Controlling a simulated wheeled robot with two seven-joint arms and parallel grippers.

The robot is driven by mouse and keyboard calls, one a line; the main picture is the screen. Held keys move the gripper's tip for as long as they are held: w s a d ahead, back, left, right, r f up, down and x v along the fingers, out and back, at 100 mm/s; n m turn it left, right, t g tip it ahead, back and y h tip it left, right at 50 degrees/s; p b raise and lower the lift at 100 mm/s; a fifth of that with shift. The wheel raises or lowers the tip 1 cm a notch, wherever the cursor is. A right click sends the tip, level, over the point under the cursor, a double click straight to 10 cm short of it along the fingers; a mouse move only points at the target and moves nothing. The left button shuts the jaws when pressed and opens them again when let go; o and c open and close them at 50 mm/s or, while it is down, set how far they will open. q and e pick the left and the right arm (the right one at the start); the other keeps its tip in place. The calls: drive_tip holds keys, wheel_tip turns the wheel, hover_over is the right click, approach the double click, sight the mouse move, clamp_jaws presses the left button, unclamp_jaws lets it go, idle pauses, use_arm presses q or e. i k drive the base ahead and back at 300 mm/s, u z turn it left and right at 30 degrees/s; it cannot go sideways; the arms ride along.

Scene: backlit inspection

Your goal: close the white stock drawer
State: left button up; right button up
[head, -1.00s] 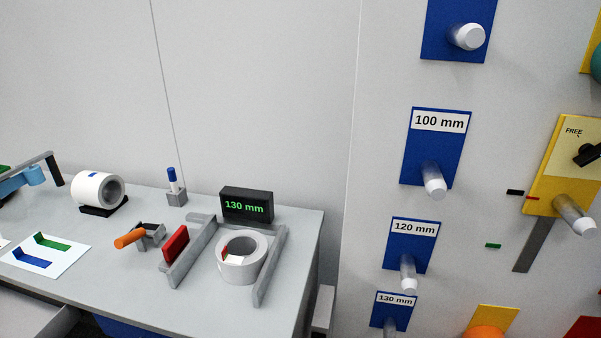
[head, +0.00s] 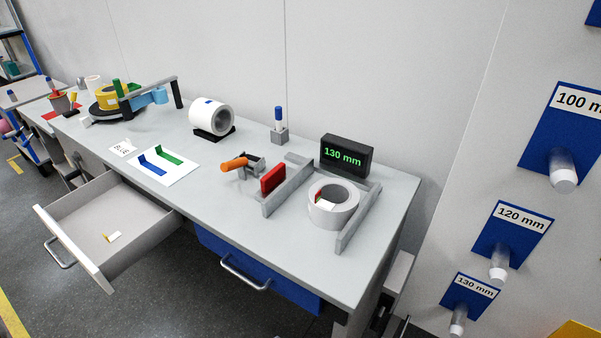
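The white stock drawer (head: 78,247) is pulled out from under the left part of the grey workbench (head: 250,226). It has a grey bar handle (head: 60,254) on its front. Neither of my grippers shows in the head view.
A shut blue drawer (head: 262,280) sits under the bench to the right. On the bench are a white roll (head: 211,117), a ring in a gauge (head: 333,204) and a 130 mm display (head: 346,155). Grey floor (head: 165,300) lies clear before the open drawer.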

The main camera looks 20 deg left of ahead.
sight(106, 205)
drive_tip(key=u, duration=0.4)
drive_tip(key=k, duration=0.5)
drive_tip(key=u, duration=1.45)
drive_tip(key=i, duration=0.65)
drive_tip(key=z, duration=1.25)
drive_tip(key=k, duration=0.45)
drive_tip(key=u, duration=0.5)
drive_tip(key=i, duration=0.4)
